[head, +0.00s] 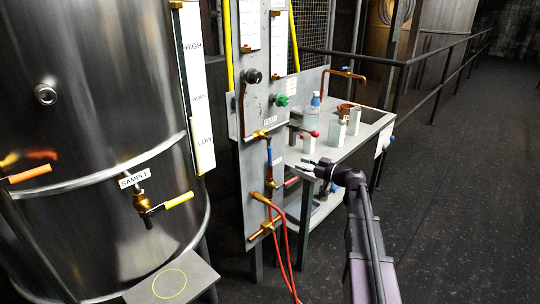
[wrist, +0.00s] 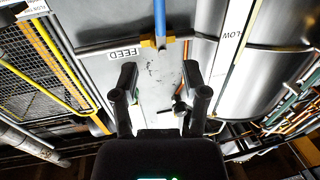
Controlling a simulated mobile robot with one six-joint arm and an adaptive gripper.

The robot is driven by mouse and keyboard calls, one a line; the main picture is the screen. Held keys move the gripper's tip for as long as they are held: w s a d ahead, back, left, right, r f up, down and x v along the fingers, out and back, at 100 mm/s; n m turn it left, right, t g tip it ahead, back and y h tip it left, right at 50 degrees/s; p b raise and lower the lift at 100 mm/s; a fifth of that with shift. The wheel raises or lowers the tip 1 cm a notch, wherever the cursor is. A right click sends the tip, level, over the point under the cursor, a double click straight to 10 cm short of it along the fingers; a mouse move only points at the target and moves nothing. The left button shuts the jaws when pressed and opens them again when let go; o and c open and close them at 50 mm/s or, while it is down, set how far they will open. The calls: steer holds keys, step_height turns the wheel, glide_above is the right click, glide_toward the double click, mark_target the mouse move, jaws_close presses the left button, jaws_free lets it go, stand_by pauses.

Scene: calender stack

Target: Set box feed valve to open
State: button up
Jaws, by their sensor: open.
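A grey upright panel (head: 250,170) carries a label reading FEED (head: 270,120), with a brass valve (head: 261,134) just below it. My gripper (head: 312,167) is open and empty to the right of the panel, lower than the FEED label, in front of the bench. In the wrist view, which looks upside down, my gripper (wrist: 159,82) frames bare panel.
A large steel tank (head: 100,100) with a SAMPLE valve (head: 150,204) stands left. Red hoses (head: 285,245) hang below the panel. A bench (head: 365,132) with a bottle (head: 312,112) and white boxes (head: 337,133) stands behind my gripper. The dark floor (head: 455,190) at right is clear.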

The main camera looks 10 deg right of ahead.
mark_target(270, 166)
steer(key=x, duration=1.3)
steer(key=shift+w+a, duration=0.15)
steer(key=shift+a, duration=0.2)
jaws_close()
